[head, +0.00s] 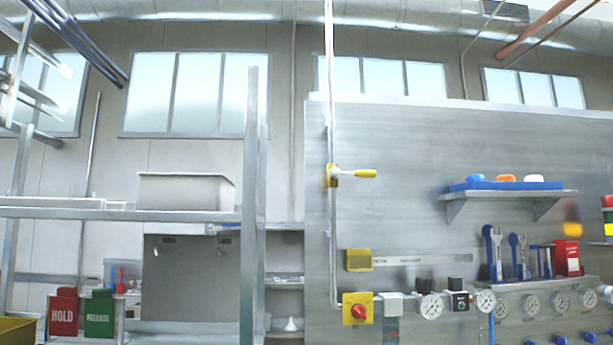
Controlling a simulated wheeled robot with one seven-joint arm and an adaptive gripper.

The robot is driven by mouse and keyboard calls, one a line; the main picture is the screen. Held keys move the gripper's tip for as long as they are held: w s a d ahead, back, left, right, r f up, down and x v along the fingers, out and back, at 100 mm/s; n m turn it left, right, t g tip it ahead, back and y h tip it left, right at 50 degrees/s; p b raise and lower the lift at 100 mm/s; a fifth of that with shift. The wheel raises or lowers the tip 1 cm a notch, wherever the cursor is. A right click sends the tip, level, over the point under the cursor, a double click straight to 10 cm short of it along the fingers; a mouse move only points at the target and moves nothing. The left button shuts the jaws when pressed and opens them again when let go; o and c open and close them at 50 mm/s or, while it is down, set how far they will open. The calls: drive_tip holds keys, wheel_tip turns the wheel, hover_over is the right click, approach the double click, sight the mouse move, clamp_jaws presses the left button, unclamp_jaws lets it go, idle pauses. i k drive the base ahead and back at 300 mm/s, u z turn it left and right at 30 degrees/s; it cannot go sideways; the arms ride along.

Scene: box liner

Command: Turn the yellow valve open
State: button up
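The yellow valve (352,174) sits on a thin vertical pipe (332,240) in front of the grey metal panel in the head view. Its yellow lever points to the right, level and crosswise to the pipe. A yellow box with a red knob (357,308) is at the pipe's lower end. My gripper is not in view, and nothing touches the valve.
A shelf (510,193) with a blue tray juts from the panel at the right. Gauges (431,306) and wrenches (494,252) line the lower right. A metal rack (249,215) with a grey bin (186,192) stands at left. The panel around the lever is clear.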

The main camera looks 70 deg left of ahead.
sight(335, 174)
drive_tip(key=u, duration=2.1)
drive_tip(key=k, duration=0.5)
drive_tip(key=z, duration=1.9)
drive_tip(key=i, duration=1.15)
drive_tip(key=u, duration=2.4)
